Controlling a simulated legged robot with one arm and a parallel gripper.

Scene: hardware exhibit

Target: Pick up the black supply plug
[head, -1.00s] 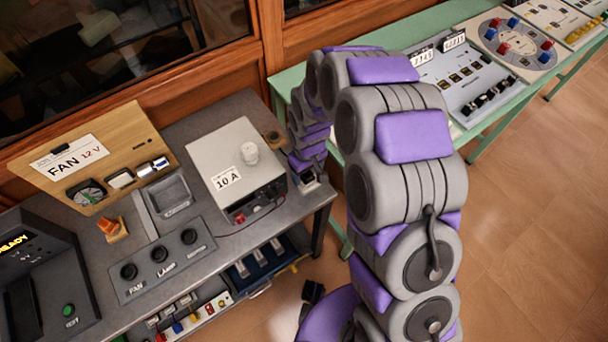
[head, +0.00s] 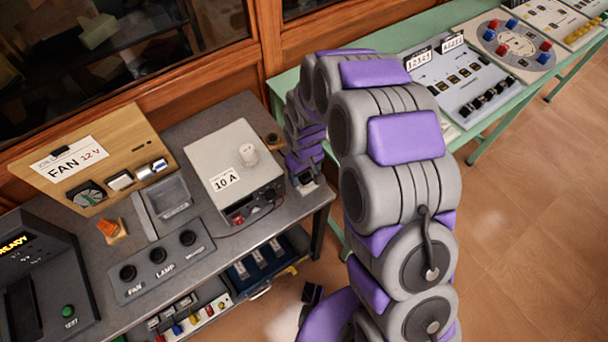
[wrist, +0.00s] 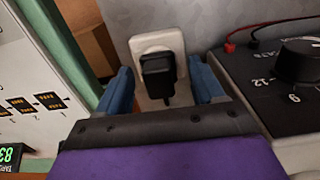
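The black supply plug (wrist: 157,78) sits in a white wall socket (wrist: 156,43) in the wrist view. My gripper (wrist: 161,69) is open, with one blue finger to the left of the plug and one to the right. Gaps show between both fingers and the plug. The lower end of the plug is close to my gripper's dark palm edge. In the head view my arm reaches over to the far side of the bench, and the plug cannot be made out there.
A grey box marked 10 A (head: 218,155) stands on the bench beside my arm's end. A dark panel with a knob (wrist: 299,62) and red and black leads lies close right of my gripper. A white panel (wrist: 28,95) is at left. A green table (head: 289,82) stands behind my arm.

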